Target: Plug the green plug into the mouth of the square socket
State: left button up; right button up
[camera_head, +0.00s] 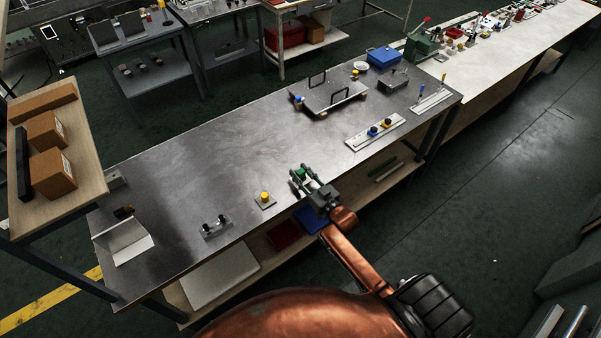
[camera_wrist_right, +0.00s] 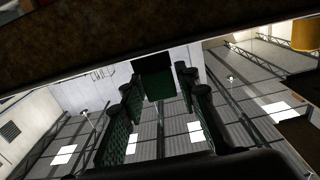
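My right gripper (camera_head: 301,178) reaches over the front edge of the steel bench. It is shut on the green plug (camera_head: 301,174), which shows small between the fingers. In the right wrist view the plug (camera_wrist_right: 154,80) is a dark green block between the fingertips (camera_wrist_right: 156,88). I cannot tell for certain which fixture is the square socket, and no square mouth can be made out. A small plate with a yellow knob (camera_head: 264,197) lies to the left of the gripper, apart from it. My left gripper is not in view.
A pale strip (camera_head: 359,143) with blue and yellow pieces lies right of the gripper. A two-post bracket (camera_head: 215,228) and a white angled stand (camera_head: 128,246) are at left. A handled plate (camera_head: 332,98) and blue box (camera_head: 383,56) are behind. The bench's middle (camera_head: 210,160) is clear.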

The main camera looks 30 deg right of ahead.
jog(key=shift+o, duration=1.4)
jog(key=s, duration=1.2)
jog(key=shift+d, duration=0.45)
jog(key=s+f+g+h, duration=0.1)
jog(key=s+f+g, duration=0.25)
jog(key=f, duration=0.85)
jog(key=s+d+f+g, duration=0.15)
jog(key=s+f, duration=0.35)
jog(key=f, duration=0.7)
jog(key=s+a+f+g+h, duration=0.1)
jog(key=s+f+g, duration=0.25)
jog(key=f, duration=0.85)
jog(key=s+a+f+g, duration=0.1)
jog(key=s+f+g, duration=0.1)
jog(key=s+f, duration=0.5)
jog(key=s+a+f+g, duration=0.2)
jog(key=s+f, duration=0.4)
jog(key=s, duration=1)
jog(key=s+a+f+g, duration=0.2)
jog(key=s+f+g, duration=0.2)
jog(key=s+f, duration=0.3)
jog(key=s, duration=0.4)
jog(key=shift+s+a+f+n+y, duration=0.2)
jog(key=shift+f+n+y, duration=0.1)
